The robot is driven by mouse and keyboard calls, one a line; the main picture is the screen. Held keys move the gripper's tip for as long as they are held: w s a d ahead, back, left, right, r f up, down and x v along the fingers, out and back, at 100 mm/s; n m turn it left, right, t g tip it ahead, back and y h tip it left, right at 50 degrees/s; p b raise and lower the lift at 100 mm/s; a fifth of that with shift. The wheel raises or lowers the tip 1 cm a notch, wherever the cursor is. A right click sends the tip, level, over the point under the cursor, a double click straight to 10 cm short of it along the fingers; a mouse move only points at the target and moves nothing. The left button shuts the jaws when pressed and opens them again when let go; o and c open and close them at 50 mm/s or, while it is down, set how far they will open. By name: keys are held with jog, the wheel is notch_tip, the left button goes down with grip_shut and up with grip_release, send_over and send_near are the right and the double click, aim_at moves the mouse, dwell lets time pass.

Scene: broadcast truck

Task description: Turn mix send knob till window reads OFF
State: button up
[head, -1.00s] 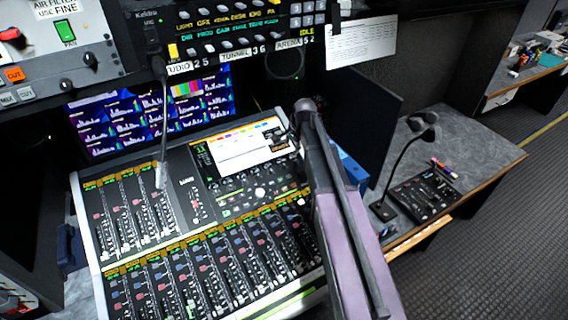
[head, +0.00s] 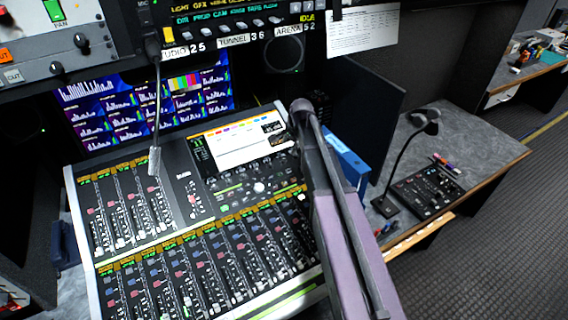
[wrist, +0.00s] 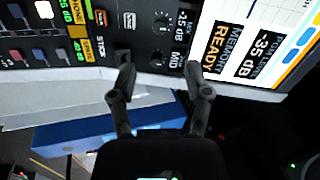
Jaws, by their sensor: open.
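In the wrist view, my gripper (wrist: 160,66) is open, its two dark fingers apart at the edge of the mixing console. A small dark knob (wrist: 158,59) lies near the gap between the fingertips, and another knob (wrist: 162,22) is farther up the panel. Beside them a small dark window (wrist: 182,22) shows sideways text that seems to read -15 dB. I cannot tell which knob is mix send. In the head view, the console (head: 184,190) stands under the monitor, and my arm reaches its upper right, hiding my fingers and the knobs there.
The console's bright screen (head: 234,146) shows level and memory windows. A blue box (head: 346,158) is right of the console, close to my arm. A gooseneck microphone (head: 405,150) and a small black panel (head: 428,192) stand on the right desk. Another gooseneck (head: 156,115) hangs over the console.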

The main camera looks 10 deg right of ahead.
aim_at(284, 160)
jog(key=shift+b+x, duration=4.2)
jog(key=shift+x, duration=0.6)
grip_shut()
